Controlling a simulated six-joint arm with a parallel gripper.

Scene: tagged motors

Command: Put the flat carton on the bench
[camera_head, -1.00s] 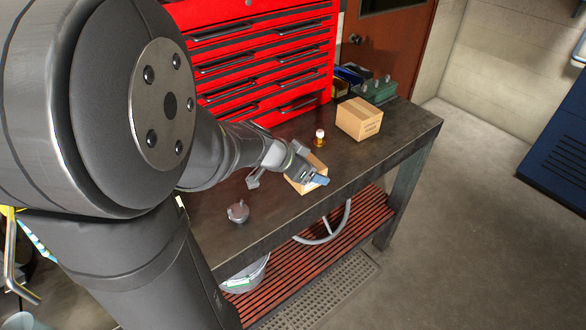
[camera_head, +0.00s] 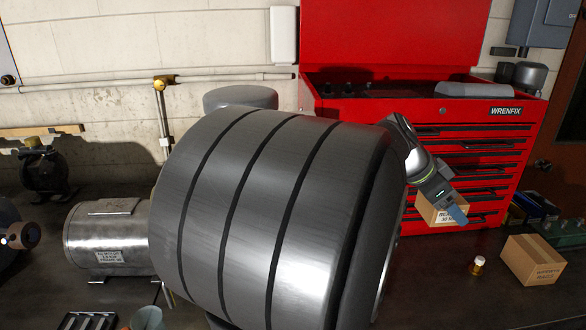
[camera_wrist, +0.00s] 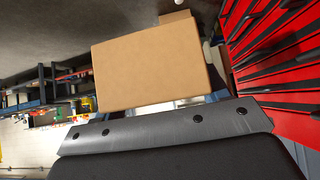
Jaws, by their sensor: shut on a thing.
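A brown cardboard carton (camera_head: 438,208) with a printed label is held in my gripper (camera_head: 455,212), in front of the red tool chest. One blue fingertip shows across its right side; the other finger is mostly hidden. In the wrist view the carton (camera_wrist: 150,65) fills the upper middle, its broad plain face towards the camera and slightly tilted. It appears to be clear of the bench (camera_head: 420,275). My own arm hides much of the bench in the head view.
A second carton (camera_head: 533,260) stands on the bench at right, with a small brass-coloured fitting (camera_head: 478,265) to its left. The red tool chest (camera_head: 470,165) stands close behind. A metal motor (camera_head: 108,238) stands at left. Bare bench shows around the fitting.

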